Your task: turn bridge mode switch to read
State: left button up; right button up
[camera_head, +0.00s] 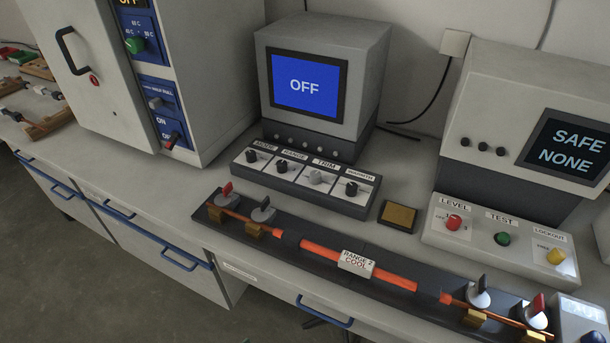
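The bridge is a grey instrument whose blue screen (306,82) reads OFF. Its sloping control panel (300,202) stands in front of it on the bench. The mode switch (251,156) is the leftmost black knob, under the label MODE. Its exact pointing is too small to tell. To its right are the range knob (282,166), the paler trim knob (316,177) and another black knob (351,188). Neither of my grippers is in view.
A cable sample (320,252) with an orange sheath and a tag reading "RANGE 2 COOL" lies on a dark board in front of the panel. A tall cabinet (120,90) stands left. A tester (579,147) showing SAFE NONE stands right, with its level knob (454,221) in front.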

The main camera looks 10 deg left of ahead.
aim_at(250, 158)
jog(key=j+u, duration=0.2)
jog(key=u, duration=0.2)
jog(key=j+u, duration=0.2)
jog(key=u, duration=0.2)
